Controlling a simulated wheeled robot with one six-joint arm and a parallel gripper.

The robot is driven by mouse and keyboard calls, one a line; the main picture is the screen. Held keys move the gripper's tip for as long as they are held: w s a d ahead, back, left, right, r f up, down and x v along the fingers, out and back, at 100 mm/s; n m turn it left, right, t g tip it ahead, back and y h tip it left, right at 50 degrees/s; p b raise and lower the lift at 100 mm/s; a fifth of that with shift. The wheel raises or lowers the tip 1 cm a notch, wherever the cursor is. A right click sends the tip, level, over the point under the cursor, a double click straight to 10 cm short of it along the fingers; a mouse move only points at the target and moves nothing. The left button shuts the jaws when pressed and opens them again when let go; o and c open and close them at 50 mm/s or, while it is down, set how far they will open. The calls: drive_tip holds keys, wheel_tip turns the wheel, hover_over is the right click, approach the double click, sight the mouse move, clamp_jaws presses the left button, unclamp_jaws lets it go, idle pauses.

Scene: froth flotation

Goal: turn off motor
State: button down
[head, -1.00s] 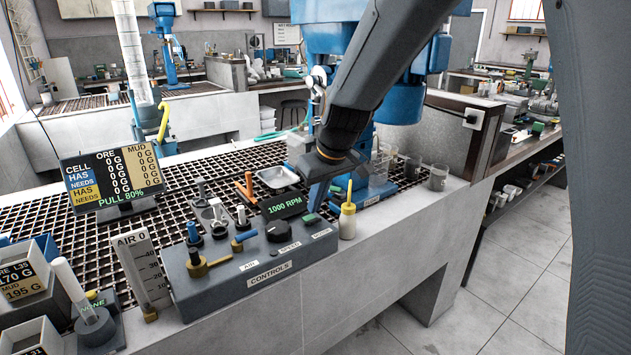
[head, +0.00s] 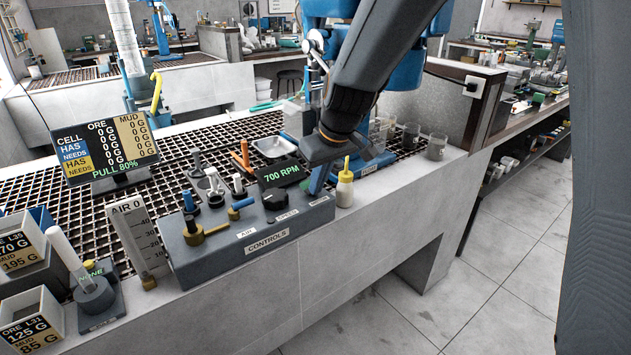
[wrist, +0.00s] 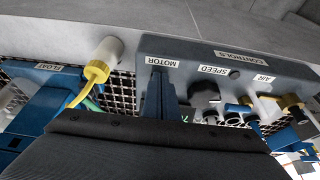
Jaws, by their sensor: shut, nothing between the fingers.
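The grey control box (head: 230,243) stands at the bench's front edge, with CONTROLS, AIR, SPEED and MOTOR labels. My gripper (head: 317,188) is shut and empty, its blue fingers pointing down at the box's right end. In the wrist view my fingers (wrist: 160,88) are right by the MOTOR label (wrist: 163,62) and hide the motor switch. I cannot tell whether they touch it. The black speed knob (head: 275,200) is left of my fingers; it also shows in the wrist view (wrist: 204,92). The display (head: 280,174) reads 700 RPM.
A yellow-capped bottle (head: 345,188) stands close to the right of my fingers. A small metal pan (head: 274,147) lies behind the display. Blue and brass valves (head: 194,232) stand at the box's left. The floor at right is clear.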

drive_tip(key=shift+a+r, duration=0.1)
drive_tip(key=shift+r, duration=0.05)
drive_tip(key=shift+w+a+r+p, duration=0.2)
drive_tip(key=shift+w+a+p, duration=0.15)
drive_tip(key=shift+w, duration=0.2)
drive_tip(key=shift+r+p, duration=0.5)
drive_tip(key=shift+r, duration=0.2)
drive_tip(key=s+d+r, duration=0.4)
drive_tip(key=s+r, duration=0.2)
drive_tip(key=r, duration=0.3)
drive_tip(key=shift+r+b, duration=0.3)
drive_tip(key=shift+r, duration=0.05)
